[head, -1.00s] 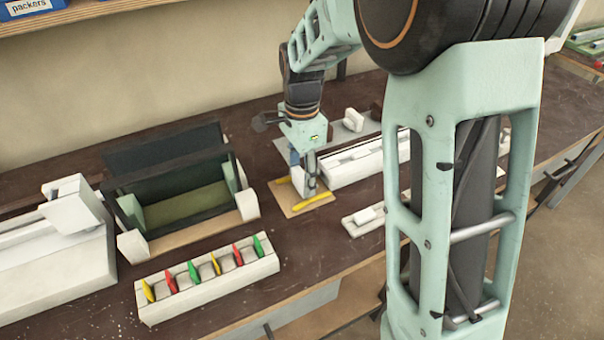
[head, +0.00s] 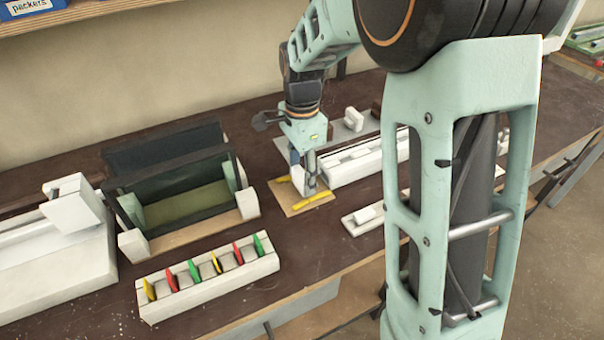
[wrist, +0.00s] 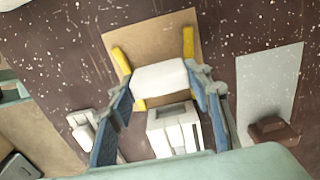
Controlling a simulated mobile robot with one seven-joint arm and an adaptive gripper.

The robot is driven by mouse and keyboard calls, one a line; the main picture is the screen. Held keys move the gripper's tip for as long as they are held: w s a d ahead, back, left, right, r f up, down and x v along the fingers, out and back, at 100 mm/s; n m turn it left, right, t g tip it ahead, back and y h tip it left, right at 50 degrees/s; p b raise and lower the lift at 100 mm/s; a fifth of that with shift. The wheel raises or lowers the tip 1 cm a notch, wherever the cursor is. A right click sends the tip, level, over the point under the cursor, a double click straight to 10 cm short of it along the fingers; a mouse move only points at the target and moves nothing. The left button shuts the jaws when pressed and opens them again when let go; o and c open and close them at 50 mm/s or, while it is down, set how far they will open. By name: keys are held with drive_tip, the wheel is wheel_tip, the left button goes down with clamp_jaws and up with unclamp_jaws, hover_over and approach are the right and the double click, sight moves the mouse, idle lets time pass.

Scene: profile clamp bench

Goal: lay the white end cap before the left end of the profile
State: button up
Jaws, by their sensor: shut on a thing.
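My gripper (wrist: 160,76) is shut on the white end cap (wrist: 158,82), with a blue-padded finger at each side of it. In the wrist view the cap is over the tan board (wrist: 150,40), between two yellow strips (wrist: 121,60), in front of the near end of the white profile holder (wrist: 172,130). I cannot tell whether the cap touches the board. In the head view my gripper (head: 304,182) points down over the board (head: 296,210), at the left end of the holder (head: 350,165).
A white block with several coloured tabs (head: 210,275) stands at the front left. A dark open-topped bin (head: 180,215) is behind it. A white strip with a small block (head: 365,215) lies right of the board. Dark bench is free between bin and board.

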drive_tip(key=shift+f, duration=0.3)
idle(0.5)
drive_tip(key=o, duration=1.1)
drive_tip(key=shift+r+p, duration=3.15)
drive_tip(key=shift+r, duration=0.95)
